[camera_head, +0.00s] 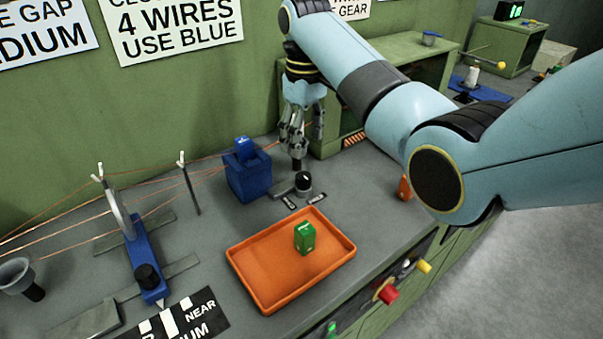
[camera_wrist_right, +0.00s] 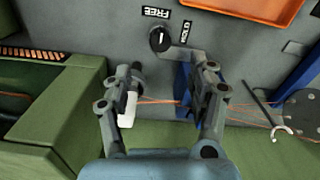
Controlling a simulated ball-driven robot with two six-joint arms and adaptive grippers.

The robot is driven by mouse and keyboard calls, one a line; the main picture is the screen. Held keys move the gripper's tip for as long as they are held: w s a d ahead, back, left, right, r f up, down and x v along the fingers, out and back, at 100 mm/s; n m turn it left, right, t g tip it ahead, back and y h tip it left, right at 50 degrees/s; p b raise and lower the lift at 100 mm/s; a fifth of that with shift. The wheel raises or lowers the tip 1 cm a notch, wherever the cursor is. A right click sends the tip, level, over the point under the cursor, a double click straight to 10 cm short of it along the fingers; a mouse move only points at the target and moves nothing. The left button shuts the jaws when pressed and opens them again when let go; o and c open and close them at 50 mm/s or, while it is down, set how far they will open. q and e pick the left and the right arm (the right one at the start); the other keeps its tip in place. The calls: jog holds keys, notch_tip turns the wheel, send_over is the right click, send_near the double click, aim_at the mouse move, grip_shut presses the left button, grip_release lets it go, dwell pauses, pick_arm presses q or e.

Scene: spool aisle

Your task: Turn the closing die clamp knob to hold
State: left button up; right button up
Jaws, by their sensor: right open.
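The round black clamp knob (camera_head: 304,180) sits on a grey bracket on the bench, behind the orange tray. In the right wrist view the knob (camera_wrist_right: 160,39) shows near the top with a short white mark, which looks roughly in line with the FREE label (camera_wrist_right: 156,12). A second label, partly readable as HOLD (camera_wrist_right: 187,29), lies beside it. My right gripper (camera_head: 299,150) points down just behind the knob, apart from it. In the wrist view its open fingers (camera_wrist_right: 168,88) are empty. Copper wires run behind the fingers. My left gripper is out of view.
A blue box (camera_head: 247,180) stands close left of the knob. The orange tray (camera_head: 262,299) in front holds a green block (camera_head: 305,237). A blue wire stand (camera_head: 145,258) is further left. A green cabinet (camera_wrist_right: 72,110) stands close beside the gripper.

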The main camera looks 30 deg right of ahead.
aim_at(304, 176)
notch_tip(304, 176, down, 11)
jog(key=shift+r, duration=0.2)
dwell(0.3)
jog(key=c, duration=1.1)
jog(key=shift+c, duration=0.2)
